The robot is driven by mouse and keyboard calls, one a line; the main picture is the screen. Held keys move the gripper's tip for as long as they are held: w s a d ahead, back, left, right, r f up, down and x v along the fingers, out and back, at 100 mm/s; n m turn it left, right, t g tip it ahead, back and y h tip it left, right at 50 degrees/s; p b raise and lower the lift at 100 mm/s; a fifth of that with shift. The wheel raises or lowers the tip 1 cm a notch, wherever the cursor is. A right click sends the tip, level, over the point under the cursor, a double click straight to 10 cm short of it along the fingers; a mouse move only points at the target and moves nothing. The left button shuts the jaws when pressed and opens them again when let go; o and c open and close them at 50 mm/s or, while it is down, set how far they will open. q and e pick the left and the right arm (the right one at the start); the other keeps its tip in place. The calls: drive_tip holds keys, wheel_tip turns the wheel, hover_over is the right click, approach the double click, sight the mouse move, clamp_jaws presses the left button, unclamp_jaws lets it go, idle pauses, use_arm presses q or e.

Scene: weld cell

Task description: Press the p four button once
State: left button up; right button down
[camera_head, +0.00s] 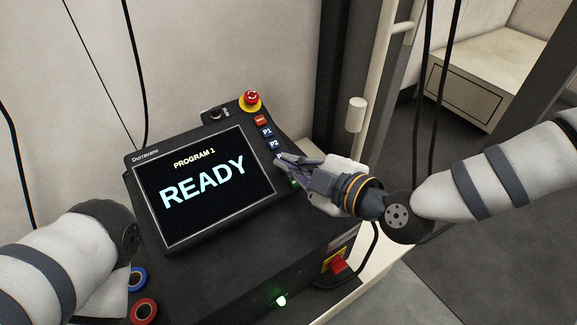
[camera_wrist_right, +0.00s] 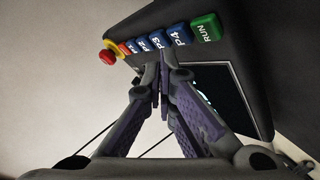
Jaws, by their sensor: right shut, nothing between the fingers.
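The blue P4 button (camera_wrist_right: 177,36) shows in the right wrist view, in a row between P3 (camera_wrist_right: 157,40) and the green RUN button (camera_wrist_right: 205,27). In the head view my right gripper (camera_head: 281,160) covers the P3 and P4 part of the row. It is shut and empty, its fingertips close to the panel just below P2 (camera_head: 274,144). In the right wrist view the closed fingertips (camera_wrist_right: 162,62) are by the near edge of P3 and P4; I cannot tell whether they touch. My left gripper is out of view; only the left arm shows.
The pendant's screen (camera_head: 205,185) reads PROGRAM 1 READY. A red emergency stop (camera_head: 251,98) on a yellow ring, a red button (camera_head: 260,119) and P1 (camera_head: 267,132) sit above P2. Blue and red rings (camera_head: 144,311) lie at lower left. A pale post (camera_head: 385,75) stands behind.

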drive_tip(key=shift+f, duration=0.15)
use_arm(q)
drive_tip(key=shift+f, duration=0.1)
use_arm(e)
drive_tip(key=shift+w+a+f, duration=0.15)
drive_tip(key=shift+f, duration=0.1)
